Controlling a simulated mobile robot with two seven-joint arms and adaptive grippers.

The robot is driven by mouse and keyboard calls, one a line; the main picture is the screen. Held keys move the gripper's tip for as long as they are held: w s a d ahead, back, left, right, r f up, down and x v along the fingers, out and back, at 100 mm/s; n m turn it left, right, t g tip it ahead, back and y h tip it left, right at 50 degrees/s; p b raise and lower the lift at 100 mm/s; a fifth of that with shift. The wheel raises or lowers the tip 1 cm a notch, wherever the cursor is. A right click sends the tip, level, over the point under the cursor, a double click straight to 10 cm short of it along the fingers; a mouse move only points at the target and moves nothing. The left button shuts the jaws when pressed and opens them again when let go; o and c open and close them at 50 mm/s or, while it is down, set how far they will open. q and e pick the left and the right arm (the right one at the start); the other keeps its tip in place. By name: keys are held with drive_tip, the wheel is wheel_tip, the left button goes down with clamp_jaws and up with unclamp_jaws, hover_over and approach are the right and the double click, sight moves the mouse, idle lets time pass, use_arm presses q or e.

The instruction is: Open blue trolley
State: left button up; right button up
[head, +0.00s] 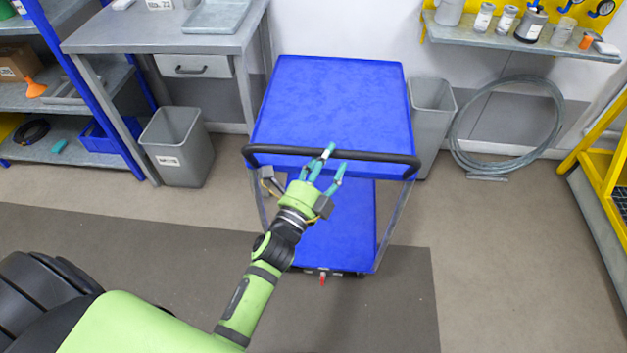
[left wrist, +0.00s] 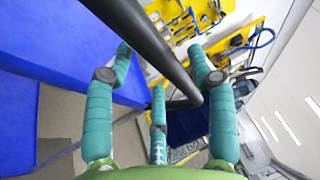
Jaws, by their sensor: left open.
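The blue trolley (head: 335,100) stands in the middle of the head view, with a flat blue top, a lower blue shelf (head: 345,225) and a black push handle (head: 380,155) along its near edge. My left gripper (head: 331,160) is at the middle of this handle. Its teal fingers are open. In the left wrist view, the handle (left wrist: 145,38) runs slantwise between the spread fingers of the gripper (left wrist: 160,75). I cannot tell whether a finger touches it. My right gripper is not in view.
A grey bin (head: 178,145) stands left of the trolley under a workbench (head: 165,40); another bin (head: 430,115) stands close on its right. A coiled hose (head: 507,125) leans against the wall. A yellow frame (head: 600,150) is at the far right. Floor is clear before the trolley.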

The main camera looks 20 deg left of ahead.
use_arm(q)
drive_tip(key=v, duration=1)
drive_tip(key=shift+s, duration=0.15)
drive_tip(key=shift+f, duration=0.1)
drive_tip(key=s+f+n+g, duration=0.3)
drive_tip(key=f, duration=0.8)
drive_tip(key=s+d+f+n+g+y, duration=0.1)
drive_tip(key=s+f+n+g, duration=0.25)
drive_tip(key=f, duration=0.75)
drive_tip(key=s+f+n+g, duration=0.3)
drive_tip(key=f+n, duration=0.1)
drive_tip(key=f, duration=0.7)
drive_tip(key=s+a+f+n+g, duration=0.2)
drive_tip(key=s+f, duration=0.3)
drive_tip(key=s, duration=0.3)
drive_tip(key=s+a+f+n+g+y, duration=0.1)
drive_tip(key=s+a+f+n+g, duration=0.1)
drive_tip(key=s, duration=0.6)
drive_tip(key=s+a+f+n+g, duration=0.2)
drive_tip(key=s+f+g, duration=0.3)
drive_tip(key=s+f, duration=0.3)
drive_tip(key=shift+n, duration=0.65)
drive_tip(key=shift+a, duration=0.1)
